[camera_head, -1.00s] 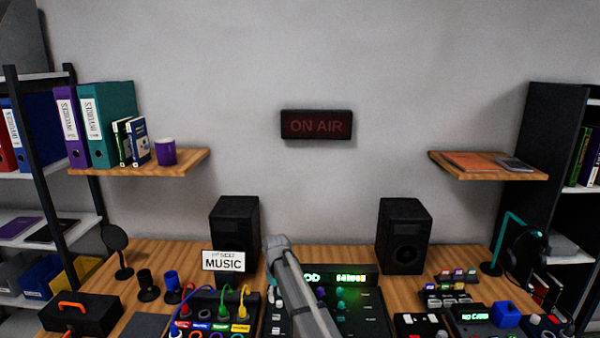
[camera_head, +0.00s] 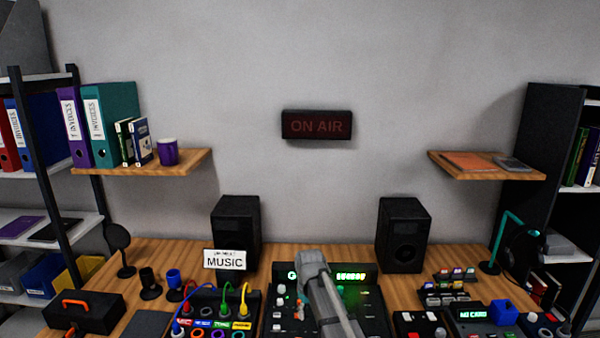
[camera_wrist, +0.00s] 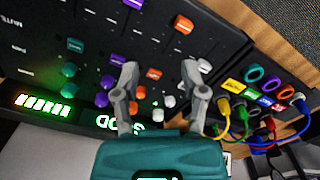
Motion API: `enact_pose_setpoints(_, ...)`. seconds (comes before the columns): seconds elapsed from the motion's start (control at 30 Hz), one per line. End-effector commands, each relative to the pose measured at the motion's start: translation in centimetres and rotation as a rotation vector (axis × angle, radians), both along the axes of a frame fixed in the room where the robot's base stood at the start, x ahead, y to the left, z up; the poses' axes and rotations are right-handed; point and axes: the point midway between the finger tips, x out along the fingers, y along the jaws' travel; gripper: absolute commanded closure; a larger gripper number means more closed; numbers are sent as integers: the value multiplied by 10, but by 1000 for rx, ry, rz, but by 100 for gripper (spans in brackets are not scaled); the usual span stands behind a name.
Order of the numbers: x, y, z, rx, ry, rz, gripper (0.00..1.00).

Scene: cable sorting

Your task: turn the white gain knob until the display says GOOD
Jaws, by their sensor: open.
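The black mixer (camera_head: 375,318) stands on the desk, with its display (camera_head: 292,275) along the back edge. A lit "G" shows left of my arm, which hides the rest of the word. Small white knobs (camera_wrist: 169,101) sit near the display, between my fingers in the picture; which one is gain I cannot tell. My gripper (camera_wrist: 160,70) is open over the panel, its fingers apart, and contact is unclear.
A patch box (camera_head: 216,310) with coloured cables stands left of the mixer, close to my right-hand finger in the wrist view. Orange, purple and teal knobs (camera_wrist: 70,69) crowd the panel. Two speakers (camera_head: 235,235) (camera_head: 404,235) stand behind. A MUSIC sign (camera_head: 225,260) stands at left.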

Motion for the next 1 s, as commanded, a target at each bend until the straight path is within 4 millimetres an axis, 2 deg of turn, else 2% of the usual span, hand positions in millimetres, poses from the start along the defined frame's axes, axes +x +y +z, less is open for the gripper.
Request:
enact_pose_setpoints(0.03, -21, -16, 1, 0, 0, -35, 44)
enact_pose_setpoints(0.3, -115, -96, 6, 0, 0, -284, 44)
enact_pose_setpoints(0.4, -146, -117, 8, 0, 0, -366, 44)
enact_pose_setpoints(0.5, -168, -131, 9, 0, 0, -428, 44)
enact_pose_setpoints(0.6, -181, -140, 9, 0, 0, -467, 44)
enact_pose_setpoints(0.7, -186, -143, 9, 0, 0, -486, 44)
enact_pose_setpoints(1.0, -185, -144, 9, 0, 0, -489, 44)
